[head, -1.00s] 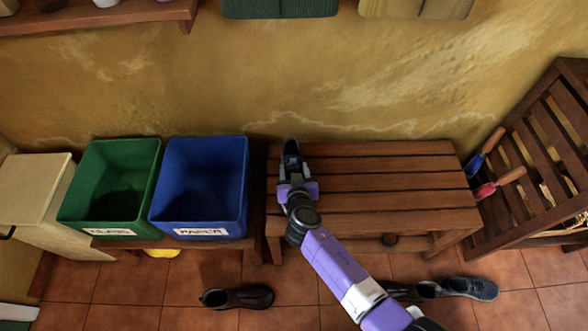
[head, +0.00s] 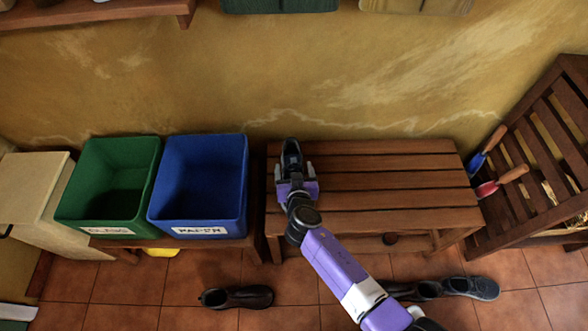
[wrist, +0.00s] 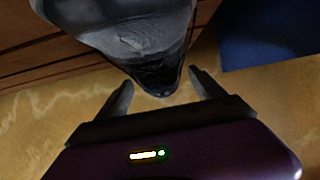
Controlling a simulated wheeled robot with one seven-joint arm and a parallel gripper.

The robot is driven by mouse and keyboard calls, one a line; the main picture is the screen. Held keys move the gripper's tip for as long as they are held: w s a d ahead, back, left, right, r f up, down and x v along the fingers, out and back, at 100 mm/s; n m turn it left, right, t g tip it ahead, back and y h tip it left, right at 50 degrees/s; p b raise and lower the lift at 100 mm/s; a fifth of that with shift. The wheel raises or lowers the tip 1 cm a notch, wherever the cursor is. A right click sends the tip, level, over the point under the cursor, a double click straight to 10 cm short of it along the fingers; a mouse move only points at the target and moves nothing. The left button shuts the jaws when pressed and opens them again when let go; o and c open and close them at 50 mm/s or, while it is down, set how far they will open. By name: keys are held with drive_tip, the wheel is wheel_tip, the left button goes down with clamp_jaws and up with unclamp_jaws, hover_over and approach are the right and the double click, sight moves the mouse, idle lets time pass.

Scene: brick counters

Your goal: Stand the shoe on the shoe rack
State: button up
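The dark grey shoe (head: 291,152) is on the slatted wooden shoe rack (head: 390,182), at its left end near the blue bin. It looks upright, its length running from the wall toward me. My gripper (head: 295,170) is at the shoe's near end, with its fingers spread to either side. In the wrist view, the shoe (wrist: 145,35) extends away beyond the fingers of my gripper (wrist: 163,88). Gaps show between each finger and the shoe's dark end. The shoe's underside contact with the slats is hidden.
A blue bin (head: 199,185) and green bin (head: 110,182) stand left of the rack. Other dark shoes lie on the floor, one at left (head: 237,297) and others at right (head: 470,287). The rack's right part is clear.

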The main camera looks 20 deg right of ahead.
drive_tip(key=p+v, duration=0.1)
drive_tip(key=v, duration=0.6)
drive_tip(key=shift+s+a+r, duration=0.15)
drive_tip(key=shift+s+r, duration=0.05)
drive_tip(key=shift+s, duration=0.1)
drive_tip(key=shift+a+n, duration=0.1)
drive_tip(key=shift+n, duration=0.2)
drive_tip(key=s+a+r+n+t+y, duration=0.2)
drive_tip(key=s+a+r+n+y, duration=0.25)
drive_tip(key=r, duration=0.25)
drive_tip(key=s+d+r, duration=0.2)
drive_tip(key=s+r, duration=0.4)
drive_tip(key=s, duration=0.4)
drive_tip(key=s+d+r+m, duration=0.15)
drive_tip(key=s+r, duration=0.35)
drive_tip(key=s, duration=0.5)
drive_tip(key=s+d+r, duration=0.3)
drive_tip(key=s+r, duration=0.3)
drive_tip(key=s, duration=0.4)
wheel_tip(320, 180, up, 12)
drive_tip(key=p, duration=1.3)
drive_tip(key=shift+r+t, duration=0.25)
drive_tip(key=shift+t, duration=0.05)
